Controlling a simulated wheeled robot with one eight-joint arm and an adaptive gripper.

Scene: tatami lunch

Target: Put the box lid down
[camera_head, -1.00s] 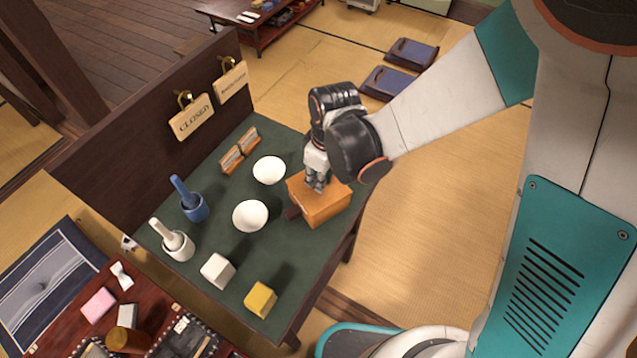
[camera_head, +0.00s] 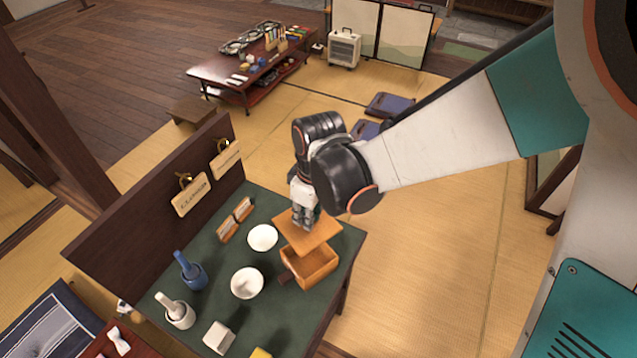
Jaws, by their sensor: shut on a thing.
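The box lid (camera_head: 322,235) is a flat orange-brown wooden panel. My gripper (camera_head: 301,222) is shut on it from above and holds it up over the box. The wooden box (camera_head: 318,270) stands open on the green table top (camera_head: 213,251), near its right edge. The exact grip point is hidden by the fingers.
Two white bowls (camera_head: 247,283) (camera_head: 262,238) stand left of the box. A blue mortar (camera_head: 193,276), a white mortar (camera_head: 180,313) and a white block (camera_head: 219,338) are further left and in front. A dark wooden partition with hanging signs (camera_head: 191,195) borders the table.

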